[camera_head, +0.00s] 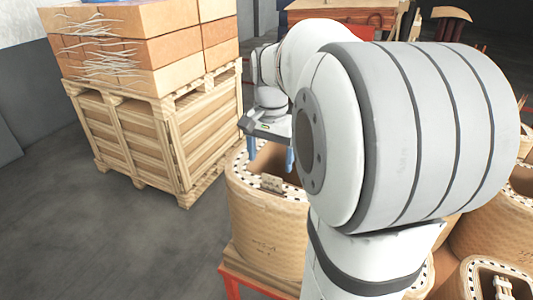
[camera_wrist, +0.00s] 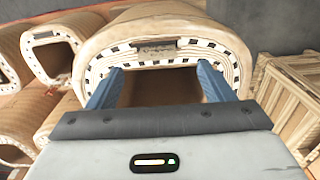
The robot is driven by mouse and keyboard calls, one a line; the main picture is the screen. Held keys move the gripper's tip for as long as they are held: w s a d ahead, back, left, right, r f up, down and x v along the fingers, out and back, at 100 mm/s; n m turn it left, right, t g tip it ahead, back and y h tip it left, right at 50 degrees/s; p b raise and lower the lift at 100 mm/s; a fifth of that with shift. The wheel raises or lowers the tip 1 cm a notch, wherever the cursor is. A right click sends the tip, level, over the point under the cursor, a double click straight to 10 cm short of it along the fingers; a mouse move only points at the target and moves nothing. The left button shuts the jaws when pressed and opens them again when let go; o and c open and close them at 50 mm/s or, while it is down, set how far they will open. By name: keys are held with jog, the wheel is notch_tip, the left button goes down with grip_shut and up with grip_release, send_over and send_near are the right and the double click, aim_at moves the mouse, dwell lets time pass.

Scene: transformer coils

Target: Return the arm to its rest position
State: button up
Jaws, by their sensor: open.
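My gripper (camera_head: 270,158) hangs over a large tan coil (camera_head: 265,225) in the head view, with my white and grey arm hiding much of the middle and right. In the wrist view my gripper (camera_wrist: 160,92) has its two blue fingers spread apart, with nothing held between them. The same coil (camera_wrist: 180,22) is ahead of the fingers, and its dark opening shows between them. I cannot tell whether the fingers touch the coil.
Wooden crates on pallets (camera_head: 150,130), with cardboard boxes (camera_head: 140,45) on top, stand at the left. More coils (camera_head: 490,280) crowd the right. The coil stands on a red-edged support (camera_head: 233,278). Grey floor (camera_head: 90,230) at the lower left is clear.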

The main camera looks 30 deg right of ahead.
jog(key=s+a+f+n+t, duration=0.1)
jog(key=s+a+f+n, duration=0.1)
jog(key=s+a+n, duration=0.3)
jog(key=s+a+f+n+t, duration=0.2)
jog(key=s+a+n, duration=0.3)
jog(key=s, duration=0.3)
jog(key=shift+a+f+n, duration=0.3)
jog(key=shift+a+f, duration=0.5)
jog(key=shift+a, duration=0.1)
jog(key=shift+c, duration=0.5)
